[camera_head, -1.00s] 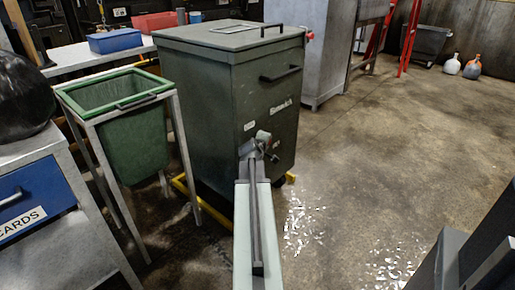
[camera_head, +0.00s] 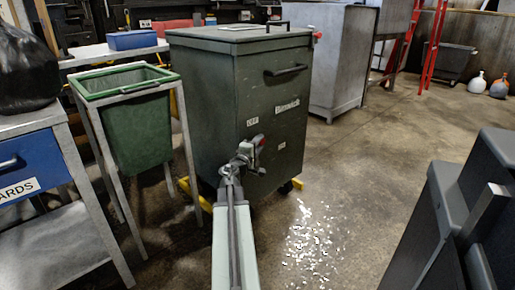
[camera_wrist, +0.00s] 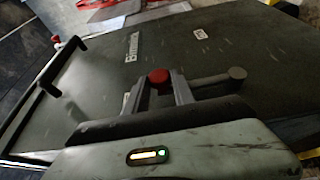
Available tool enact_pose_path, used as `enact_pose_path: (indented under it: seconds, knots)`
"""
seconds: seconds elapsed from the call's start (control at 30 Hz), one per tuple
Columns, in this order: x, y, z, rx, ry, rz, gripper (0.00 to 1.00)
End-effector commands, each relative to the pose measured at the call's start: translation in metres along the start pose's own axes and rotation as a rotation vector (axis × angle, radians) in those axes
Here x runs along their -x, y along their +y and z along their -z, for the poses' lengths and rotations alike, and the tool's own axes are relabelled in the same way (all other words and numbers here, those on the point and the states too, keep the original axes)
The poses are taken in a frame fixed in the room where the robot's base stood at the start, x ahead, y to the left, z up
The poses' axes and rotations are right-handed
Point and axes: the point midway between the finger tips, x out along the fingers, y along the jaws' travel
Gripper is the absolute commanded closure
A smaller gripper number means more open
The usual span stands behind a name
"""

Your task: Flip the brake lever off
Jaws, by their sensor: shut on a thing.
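The brake lever's red knob (camera_wrist: 158,77) shows in the wrist view, in front of the dark green compactor bin's front face. My gripper (camera_wrist: 160,92) has one finger on each side of it and is shut on the lever. In the head view, my gripper (camera_head: 250,152) is at the lower front of the bin (camera_head: 270,110), with a little red (camera_head: 262,142) showing at its tip. The lever's shaft is mostly hidden by the fingers. A grey round-ended peg (camera_wrist: 237,73) sticks out beside the right finger in the wrist view.
A green open tub (camera_head: 137,130) in a metal stand is left of the bin. A workbench with a blue drawer (camera_head: 20,165) is at the far left. Dark panels (camera_head: 455,220) stand at the right.

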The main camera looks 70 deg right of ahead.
Motion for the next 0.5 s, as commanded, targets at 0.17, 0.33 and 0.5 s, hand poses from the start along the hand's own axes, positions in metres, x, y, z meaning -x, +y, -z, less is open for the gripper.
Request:
enact_pose_path:
  seconds: [0.17,0.33,0.5]
  knots:
    - [-0.002,0.0,-0.003,0.003,0.0,-0.005,1.0]
    - [-0.004,0.0,-0.006,0.003,-0.004,-0.005,1.0]
    - [-0.006,0.0,-0.01,0.003,-0.01,-0.004,0.49]
